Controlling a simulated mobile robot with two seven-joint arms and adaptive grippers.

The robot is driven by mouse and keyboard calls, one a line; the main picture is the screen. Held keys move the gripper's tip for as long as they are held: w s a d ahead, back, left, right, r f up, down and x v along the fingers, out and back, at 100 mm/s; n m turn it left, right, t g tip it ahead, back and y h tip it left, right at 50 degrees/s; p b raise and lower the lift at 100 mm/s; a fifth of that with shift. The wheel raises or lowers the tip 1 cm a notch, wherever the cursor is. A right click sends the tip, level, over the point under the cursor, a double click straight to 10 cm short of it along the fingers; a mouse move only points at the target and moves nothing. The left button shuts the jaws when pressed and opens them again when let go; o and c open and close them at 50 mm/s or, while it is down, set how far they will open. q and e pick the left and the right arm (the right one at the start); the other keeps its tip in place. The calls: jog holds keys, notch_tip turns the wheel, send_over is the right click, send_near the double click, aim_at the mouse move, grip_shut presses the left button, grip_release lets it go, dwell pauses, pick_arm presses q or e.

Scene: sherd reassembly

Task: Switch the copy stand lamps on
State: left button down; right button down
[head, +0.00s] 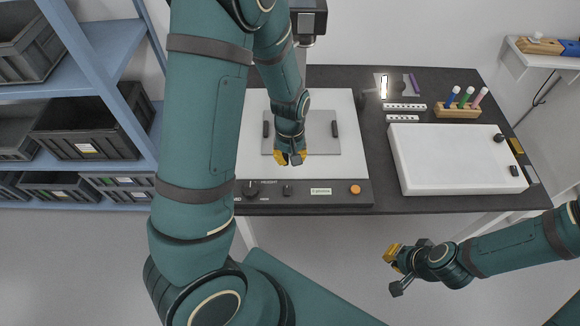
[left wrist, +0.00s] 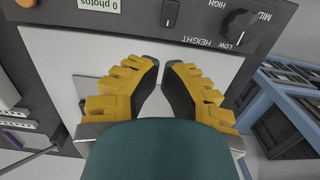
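The copy stand's white base board (head: 255,110) has a dark front panel (head: 300,203) along its near edge. A small black rocker switch (head: 287,190) sits on the panel between the HEIGHT knob (head: 250,188) and a "0 photos" label (head: 320,191). In the left wrist view the rocker (left wrist: 170,13) lies just beyond the fingertips. My left gripper (head: 290,159) is above the board, behind the switch and apart from it. Its yellow fingers (left wrist: 161,63) nearly meet at the tips, with nothing between them. My right gripper (head: 393,270) is open and empty, in front of the table. The lamps cannot be clearly made out.
An orange button (head: 355,189) is at the panel's right. A grey plate (head: 312,147) with two black bars lies on the board. A white tray (head: 440,175) and a pen holder (head: 458,111) stand right. Blue shelves (head: 110,45) with bins are left.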

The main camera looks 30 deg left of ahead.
pick_arm(q)
jog(key=r, duration=0.3)
jog(key=w+r+p, duration=0.1)
jog(key=r, duration=0.1)
jog(key=shift+a+r, duration=0.3)
jog(key=shift+r, duration=0.05)
jog(key=s+d+f, duration=0.1)
jog(key=d+f, duration=0.1)
jog(key=f, duration=0.1)
jog(key=s+d+f+m+h, duration=0.1)
jog(key=d+f, duration=0.1)
jog(key=d+f+m, duration=0.1)
jog(key=d+f, duration=0.1)
jog(key=f, duration=0.1)
jog(key=shift+s+d+f+t, duration=0.25)
jog(key=shift+s+f+t, duration=0.1)
jog(key=shift+s+t, duration=0.05)
jog(key=s+d+f+m+t+h, duration=0.1)
jog(key=s+d+f+m+h, duration=0.1)
jog(key=s+d+f, duration=0.3)
jog(key=d, duration=0.4)
jog(key=shift+t+h, duration=0.3)
jog(key=shift+t, duration=0.1)
jog(key=shift+f, duration=0.1)
